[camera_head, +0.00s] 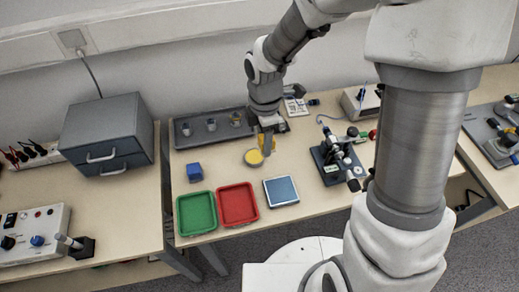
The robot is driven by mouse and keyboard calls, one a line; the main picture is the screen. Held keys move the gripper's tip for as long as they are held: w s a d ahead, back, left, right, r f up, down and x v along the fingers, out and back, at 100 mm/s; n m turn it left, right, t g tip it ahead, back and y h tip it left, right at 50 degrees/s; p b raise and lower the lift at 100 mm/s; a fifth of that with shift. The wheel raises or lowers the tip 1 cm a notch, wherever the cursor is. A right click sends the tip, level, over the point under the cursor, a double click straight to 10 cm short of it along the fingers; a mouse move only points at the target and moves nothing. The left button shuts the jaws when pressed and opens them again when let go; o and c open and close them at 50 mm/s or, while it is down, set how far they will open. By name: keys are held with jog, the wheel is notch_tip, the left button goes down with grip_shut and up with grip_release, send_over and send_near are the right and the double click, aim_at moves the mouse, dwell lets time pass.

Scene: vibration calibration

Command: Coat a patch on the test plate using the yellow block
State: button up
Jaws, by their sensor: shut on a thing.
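My gripper (267,150) is over the back middle of the central table, pointing down. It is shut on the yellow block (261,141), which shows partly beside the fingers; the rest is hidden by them. A round dish with a yellow inside (253,158) lies just below and left of the gripper. I cannot tell whether the block touches the dish. A flat square plate with a blue-grey face and pale rim (281,190), which looks like the test plate, lies nearer the table's front edge, apart from the gripper.
Green (197,213) and red (237,204) trays stand left of the plate. A blue block (194,172) is behind the green tray. A microscope-like device (337,160) stands to the right.

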aim_at(252, 157)
jog(key=shift+w+a+r+p, duration=0.15)
jog(key=shift+p, duration=0.35)
jog(key=shift+w+a+f+p, duration=0.5)
jog(key=shift+w+f+p, duration=0.1)
jog(key=shift+f, duration=0.85)
jog(key=shift+w+a+f+p, duration=0.45)
jog(key=shift+w+f+p, duration=0.1)
jog(key=shift+f, duration=0.85)
jog(key=shift+w+a+f+p, duration=0.5)
jog(key=shift+f+p, duration=0.1)
jog(key=shift+f, duration=0.85)
jog(key=shift+f+b, duration=0.55)
notch_tip(252, 157, up, 7)
jog(key=p, duration=0.5)
